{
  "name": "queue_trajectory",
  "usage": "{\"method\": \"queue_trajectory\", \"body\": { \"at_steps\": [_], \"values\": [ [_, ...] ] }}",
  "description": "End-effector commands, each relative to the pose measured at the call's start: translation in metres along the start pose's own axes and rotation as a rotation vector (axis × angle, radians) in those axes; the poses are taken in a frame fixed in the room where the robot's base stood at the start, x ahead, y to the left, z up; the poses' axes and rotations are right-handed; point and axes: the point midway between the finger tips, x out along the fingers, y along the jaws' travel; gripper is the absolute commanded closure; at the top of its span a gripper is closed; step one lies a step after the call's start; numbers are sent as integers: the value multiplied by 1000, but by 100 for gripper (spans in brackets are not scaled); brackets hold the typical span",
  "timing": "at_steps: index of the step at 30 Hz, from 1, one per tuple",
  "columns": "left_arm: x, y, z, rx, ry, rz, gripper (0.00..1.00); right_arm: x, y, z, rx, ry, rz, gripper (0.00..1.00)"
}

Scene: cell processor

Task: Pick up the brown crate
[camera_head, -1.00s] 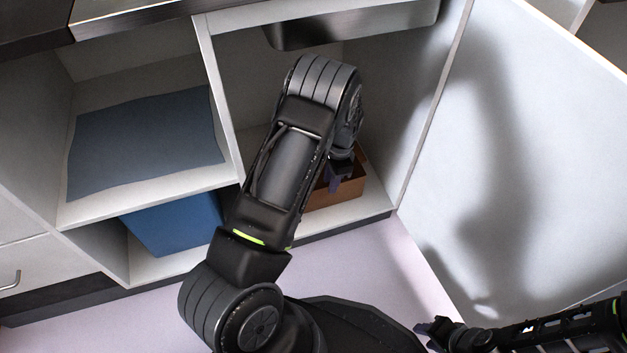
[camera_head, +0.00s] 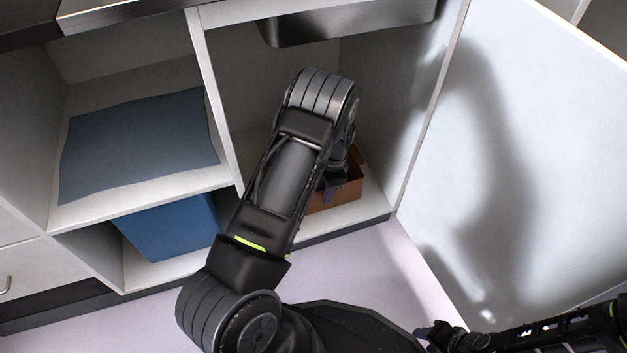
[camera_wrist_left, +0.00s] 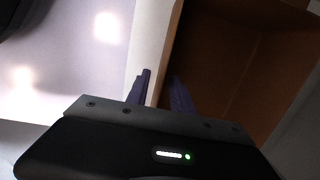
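The brown crate (camera_head: 345,192) sits low in the right-hand cabinet compartment, near its front edge and partly hidden behind my left arm. My left gripper (camera_head: 332,188) is down at the crate's front wall. In the left wrist view, its two purple fingers (camera_wrist_left: 160,92) stand apart on either side of the rim of the brown crate (camera_wrist_left: 225,65), one outside and one inside. A gap shows between the fingers, so the wall does not look clamped. My right gripper (camera_head: 428,332) is at the lower right, away from the crate; its fingers are too small to read.
A metal sink basin (camera_head: 350,22) hangs above the crate. A divider is on the left and an open white door (camera_head: 520,130) on the right. A blue bin (camera_head: 170,228) stands under the left shelf, which holds a blue-grey mat (camera_head: 140,145).

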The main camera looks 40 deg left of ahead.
Motion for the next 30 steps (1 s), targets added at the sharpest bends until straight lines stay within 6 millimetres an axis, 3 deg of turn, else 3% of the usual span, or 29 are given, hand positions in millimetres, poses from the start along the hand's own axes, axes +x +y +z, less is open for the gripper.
{"method": "queue_trajectory", "body": {
  "at_steps": [1,6,25,30],
  "values": [
    [15,-1,0,0,-2,0,72,11,4,0,1,2,0,64],
    [33,-1,1,1,-1,1,72,17,6,-2,2,4,-2,64],
    [34,-1,1,1,0,1,72,16,6,-2,2,3,-3,64],
    [34,-1,1,1,0,1,84,16,6,-2,2,3,-3,64]
  ]
}}
